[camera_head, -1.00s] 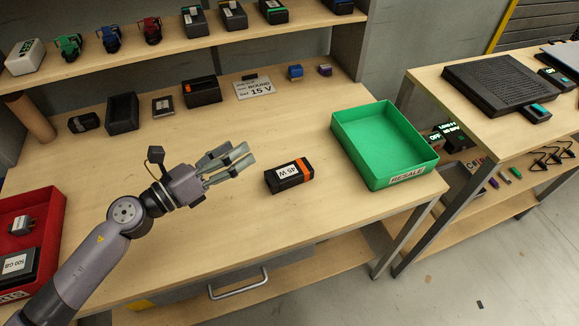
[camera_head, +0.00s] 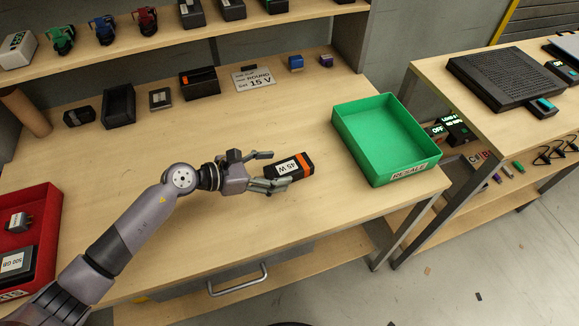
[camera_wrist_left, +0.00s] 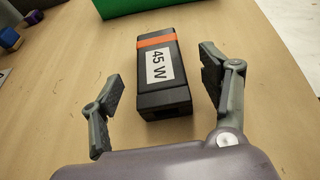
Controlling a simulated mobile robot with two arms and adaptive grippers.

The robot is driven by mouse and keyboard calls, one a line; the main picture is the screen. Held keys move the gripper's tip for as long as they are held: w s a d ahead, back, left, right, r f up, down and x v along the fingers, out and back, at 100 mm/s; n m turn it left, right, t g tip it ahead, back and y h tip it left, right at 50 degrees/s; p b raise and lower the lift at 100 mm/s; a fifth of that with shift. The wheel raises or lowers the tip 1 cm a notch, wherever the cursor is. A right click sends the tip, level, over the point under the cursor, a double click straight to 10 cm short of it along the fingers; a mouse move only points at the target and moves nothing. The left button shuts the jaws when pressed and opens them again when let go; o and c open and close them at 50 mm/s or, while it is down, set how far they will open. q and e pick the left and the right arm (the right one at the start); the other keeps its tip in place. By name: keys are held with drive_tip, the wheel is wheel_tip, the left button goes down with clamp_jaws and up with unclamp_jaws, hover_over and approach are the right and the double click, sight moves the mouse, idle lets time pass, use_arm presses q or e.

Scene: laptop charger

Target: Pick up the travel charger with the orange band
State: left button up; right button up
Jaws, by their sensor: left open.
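The travel charger (camera_head: 287,167) is a black block with an orange band and a white "45 W" label. It lies on the wooden bench in the head view. It also shows in the left wrist view (camera_wrist_left: 160,78), its orange band at the far end. My left gripper (camera_head: 268,170) is open, with its fingers on either side of the charger's near end. In the left wrist view the open gripper (camera_wrist_left: 160,85) has a gap between each finger and the charger. My right gripper is not in view.
A green bin (camera_head: 397,164) marked "RESALE" stands right of the charger. A red bin (camera_head: 47,200) with items is at the left. Black boxes (camera_head: 118,106) and a "15 V" sign (camera_head: 254,79) line the back. Bare bench (camera_head: 200,135) lies between.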

sight(290, 166)
use_arm(q)
drive_tip(key=shift+r+p+x, duration=0.2)
drive_tip(key=shift+p+x, duration=0.35)
drive_tip(key=shift+x, duration=2.5)
drive_tip(key=c, duration=1.4)
